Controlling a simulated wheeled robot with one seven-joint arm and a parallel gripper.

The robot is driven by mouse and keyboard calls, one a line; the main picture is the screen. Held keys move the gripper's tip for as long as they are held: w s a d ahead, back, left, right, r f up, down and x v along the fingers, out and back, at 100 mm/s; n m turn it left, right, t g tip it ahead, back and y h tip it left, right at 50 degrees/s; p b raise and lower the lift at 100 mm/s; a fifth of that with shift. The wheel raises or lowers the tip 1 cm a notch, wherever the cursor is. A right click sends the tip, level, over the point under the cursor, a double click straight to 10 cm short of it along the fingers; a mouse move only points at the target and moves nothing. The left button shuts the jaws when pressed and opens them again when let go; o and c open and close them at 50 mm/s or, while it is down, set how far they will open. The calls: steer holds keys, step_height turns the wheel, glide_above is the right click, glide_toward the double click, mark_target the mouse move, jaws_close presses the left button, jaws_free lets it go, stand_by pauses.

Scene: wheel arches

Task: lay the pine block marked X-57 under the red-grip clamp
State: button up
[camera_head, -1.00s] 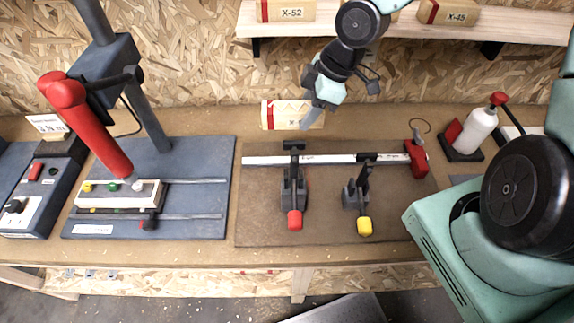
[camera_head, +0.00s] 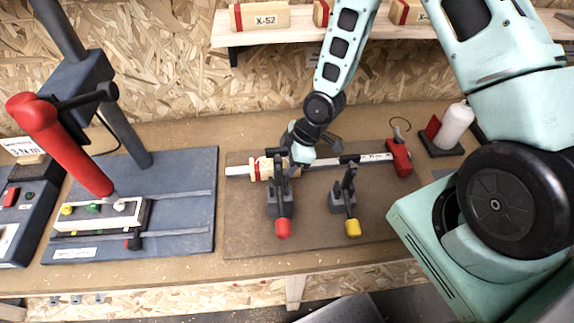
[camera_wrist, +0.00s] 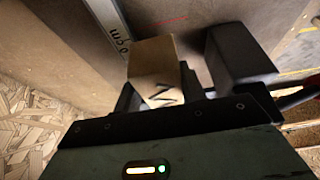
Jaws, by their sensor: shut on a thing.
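My gripper (camera_head: 290,158) is shut on a pine block (camera_head: 262,169) with a red stripe. In the head view the block is over the metal ruler, at the back left of the red-grip clamp (camera_head: 278,196) and partly hidden by it. I cannot tell whether the block touches the board or lies under the clamp's arm. The red grip points toward the front edge. In the wrist view the block (camera_wrist: 155,62) shows between the fingers with part of a dark mark; its full label is not readable. A dark grey form is close to its right.
A yellow-grip clamp (camera_head: 346,196) stands just right on the same brown board (camera_head: 315,225). A red end piece (camera_head: 398,157) closes the ruler's right end. A red-handled press (camera_head: 75,160) stands left. A white bottle (camera_head: 456,124) is at right. Block X-52 (camera_head: 262,17) is on the shelf.

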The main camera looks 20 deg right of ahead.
steer(key=shift+f, duration=0.85)
steer(key=shift+f, duration=0.15)
steer(key=shift+f+b, duration=0.45)
steer(key=shift+f, duration=0.05)
steer(key=o, duration=1)
steer(key=shift+o, duration=0.2)
